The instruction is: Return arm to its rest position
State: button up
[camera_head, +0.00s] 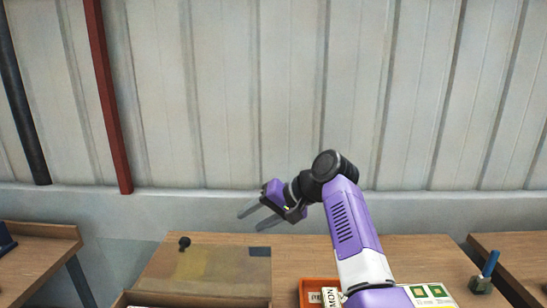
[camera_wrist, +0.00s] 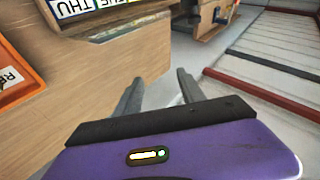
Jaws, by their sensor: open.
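My arm (camera_head: 352,225) reaches up and forward over the wooden table, its purple and white link bent at a black joint. My gripper (camera_head: 249,217) points to the left in the head view, above the table's back part. Its two grey fingers are apart with nothing between them. In the wrist view the fingers of my gripper (camera_wrist: 158,90) also stand apart and empty, with the table side and floor beyond them.
The wooden table (camera_head: 300,258) carries a clear panel with a dark knob (camera_head: 184,242), an orange bin (camera_head: 305,292) with cards, and a green-and-white card (camera_head: 428,293). A blue-handled item (camera_head: 488,270) stands at right. Side tables flank it; a ribbed wall (camera_head: 230,90) stands behind.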

jog(key=w+d+r+t, duration=0.2)
jog(key=w+r+t, duration=0.1)
jog(key=w+t, duration=0.15)
jog(key=d+f+m+t+h, duration=0.1)
jog(key=d+f+t+h, duration=0.25)
jog(key=d+f, duration=0.2)
jog(key=s+d+f+t+h, duration=0.1)
jog(key=s+d+f+t, duration=0.1)
jog(key=s+d+f, duration=0.4)
jog(key=s+d+f+t+h, duration=0.2)
jog(key=s+d+f+t, duration=0.15)
jog(key=s, duration=0.35)
jog(key=s+d+g+h, duration=0.1)
jog(key=s+d, duration=0.1)
jog(key=s, duration=1.4)
jog(key=s+d+f, duration=0.1)
jog(key=s+d, duration=0.2)
jog(key=s, duration=1.4)
jog(key=s+d+f+n+g+h, duration=0.1)
jog(key=s+d, duration=0.1)
jog(key=s, duration=1.5)
jog(key=shift+d+f+g+h+b, duration=0.2)
jog(key=shift+g+h+b, duration=0.15)
